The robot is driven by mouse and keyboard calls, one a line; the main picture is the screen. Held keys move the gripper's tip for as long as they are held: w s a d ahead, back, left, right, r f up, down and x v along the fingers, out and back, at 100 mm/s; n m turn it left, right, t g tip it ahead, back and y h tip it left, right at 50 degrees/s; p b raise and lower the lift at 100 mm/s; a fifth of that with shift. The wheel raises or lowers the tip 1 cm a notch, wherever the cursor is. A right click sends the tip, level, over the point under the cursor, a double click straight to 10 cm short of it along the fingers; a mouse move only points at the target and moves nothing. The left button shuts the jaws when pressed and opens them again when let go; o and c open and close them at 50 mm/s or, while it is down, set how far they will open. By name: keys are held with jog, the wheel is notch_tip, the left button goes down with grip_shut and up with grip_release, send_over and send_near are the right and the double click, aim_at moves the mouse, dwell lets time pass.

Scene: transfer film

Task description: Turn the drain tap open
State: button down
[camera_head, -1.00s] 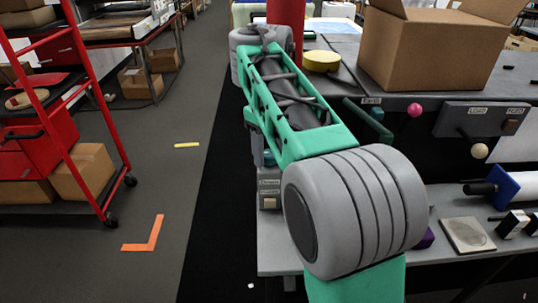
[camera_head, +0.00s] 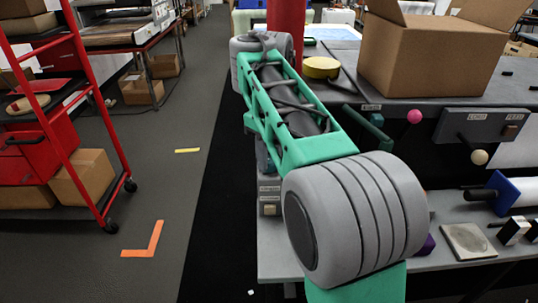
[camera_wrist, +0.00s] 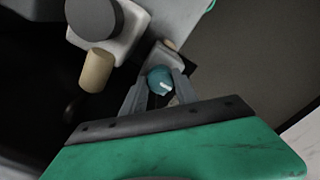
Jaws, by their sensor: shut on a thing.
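In the wrist view, a round teal knob (camera_wrist: 159,79) with a pale mark on its face sits between the fingers of my gripper (camera_wrist: 161,91). The fingers are shut on it, one on each side. A grey mount (camera_wrist: 168,57) shows just behind the knob. I take the knob to be the drain tap, but its label is not readable. In the head view my own grey and green arm covers the gripper and the knob.
Near the knob in the wrist view are a tan cylinder (camera_wrist: 96,70) and a dark round knob (camera_wrist: 95,18). In the head view, a pink ball knob (camera_head: 414,117) and a cream ball knob (camera_head: 479,157) stick out at the right. A cardboard box (camera_head: 430,55) stands on the bench.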

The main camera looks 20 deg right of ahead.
aim_at(269, 159)
jog(key=shift+m, duration=0.3)
jog(key=m, duration=1.2)
jog(key=shift+a+m, duration=0.1)
jog(key=shift+m, duration=0.2)
jog(key=m, duration=0.4)
jog(key=shift+m, duration=0.3)
jog(key=c, duration=0.9)
grip_release()
jog(key=shift+c, duration=0.2)
notch_tip(269, 159, up, 8)
jog(key=p, duration=0.7)
jog(key=shift+f+p, duration=0.1)
jog(key=shift+p, duration=0.2)
